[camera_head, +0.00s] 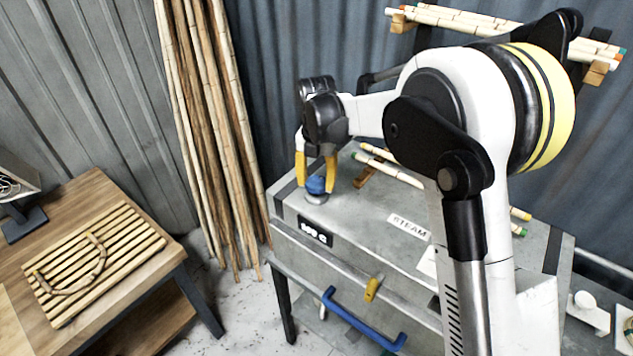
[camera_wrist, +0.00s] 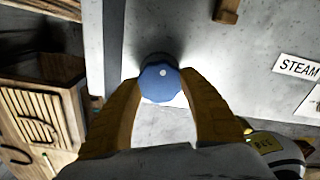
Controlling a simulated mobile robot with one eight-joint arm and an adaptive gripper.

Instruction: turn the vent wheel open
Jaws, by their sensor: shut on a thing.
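The blue vent wheel (camera_head: 316,186) sits on a short grey base on top of the grey steam box (camera_head: 345,222), near its left end. The wheel's turned angle cannot be told.
A STEAM label (camera_head: 408,226) and rattan poles on a wooden rest (camera_head: 367,174) are on the box top. A blue handle (camera_head: 362,322) and a yellow lever (camera_head: 372,289) are at its front. A wooden table (camera_head: 95,190) with a slatted board (camera_head: 92,262) stands left. Tall poles (camera_head: 215,130) lean behind.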

